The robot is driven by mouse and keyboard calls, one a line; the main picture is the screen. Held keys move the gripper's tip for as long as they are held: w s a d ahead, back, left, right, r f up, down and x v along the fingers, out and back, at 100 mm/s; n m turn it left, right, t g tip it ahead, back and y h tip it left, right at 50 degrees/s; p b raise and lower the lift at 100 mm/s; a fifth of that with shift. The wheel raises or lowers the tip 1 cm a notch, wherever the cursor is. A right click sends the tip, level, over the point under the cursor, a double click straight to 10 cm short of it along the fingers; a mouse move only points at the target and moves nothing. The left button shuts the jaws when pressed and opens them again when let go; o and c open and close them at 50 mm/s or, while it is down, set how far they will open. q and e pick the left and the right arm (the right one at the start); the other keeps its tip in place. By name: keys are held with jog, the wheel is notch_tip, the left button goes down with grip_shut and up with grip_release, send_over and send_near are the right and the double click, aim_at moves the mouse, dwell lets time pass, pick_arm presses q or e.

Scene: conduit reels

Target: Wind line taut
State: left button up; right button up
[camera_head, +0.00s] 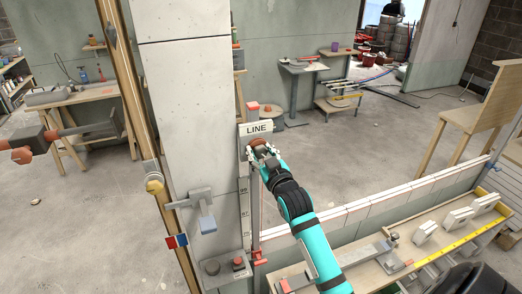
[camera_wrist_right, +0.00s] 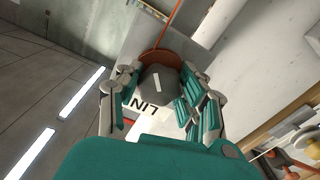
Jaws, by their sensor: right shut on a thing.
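A white sign reading LINE (camera_head: 257,128) stands on the grey post. My right gripper (camera_head: 262,150) is just below it, at a small reddish-brown reel (camera_head: 259,142). In the right wrist view my right gripper (camera_wrist_right: 160,82) is shut on a dark grey knob (camera_wrist_right: 158,80) with a white mark. The orange-brown reel disc (camera_wrist_right: 160,57) shows behind the knob. A red line (camera_wrist_right: 174,25) runs straight away from the disc there. The sign (camera_wrist_right: 145,108) is partly covered by the fingers. My left gripper is not in view.
A bench (camera_head: 345,270) with a yellow rule and pale blocks lies at the lower right. A long low tiled wall (camera_head: 370,208) runs behind it. A grey bracket (camera_head: 200,196) juts from the wide pillar left of the reel. Open floor (camera_head: 350,150) lies beyond.

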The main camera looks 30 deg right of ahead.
jog(key=shift+f+m+p, duration=0.2)
jog(key=shift+m+p, duration=0.3)
jog(key=shift+m, duration=1.4)
jog(key=shift+a, duration=0.1)
jog(key=o, duration=1.2)
jog(key=shift+r, duration=0.1)
jog(key=shift+s, duration=0.1)
jog(key=v, duration=1.1)
jog(key=shift+s, duration=0.4)
